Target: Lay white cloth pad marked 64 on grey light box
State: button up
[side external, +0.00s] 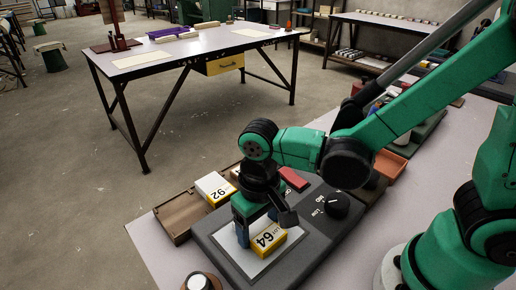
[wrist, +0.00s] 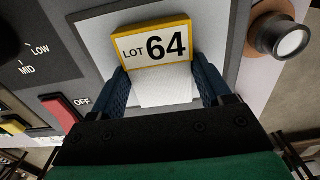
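The white pad (wrist: 166,88) carries a yellow-bordered label reading LOT 64. It also shows in the side external view (side external: 268,239), over the pale panel of the grey light box (side external: 222,232). The light box also shows in the wrist view (wrist: 60,52). My gripper (wrist: 160,80) points down over the panel, with its blue fingers apart, one on each side of the pad close to its edges. It also shows in the side external view (side external: 256,222). I cannot tell whether the fingers press on the pad or whether the pad's underside touches the panel.
The box carries a dial (side external: 336,205) marked LOW and MID, and a red switch (wrist: 60,110) marked OFF. A pad marked 92 (side external: 213,187) lies in a brown tray (side external: 176,216) behind the box. A round knob-like object (wrist: 284,38) stands beside the box.

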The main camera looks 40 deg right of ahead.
aim_at(259, 227)
jog(key=o, duration=0.3)
jog(key=shift+o, duration=0.2)
notch_tip(259, 227, up, 12)
jog(key=w+d+f+t, duration=0.1)
jog(key=d+f+t, duration=0.1)
jog(key=d+t, duration=0.5)
jog(key=d, duration=0.5)
jog(key=shift+w+f, duration=0.3)
jog(key=shift+w, duration=0.05)
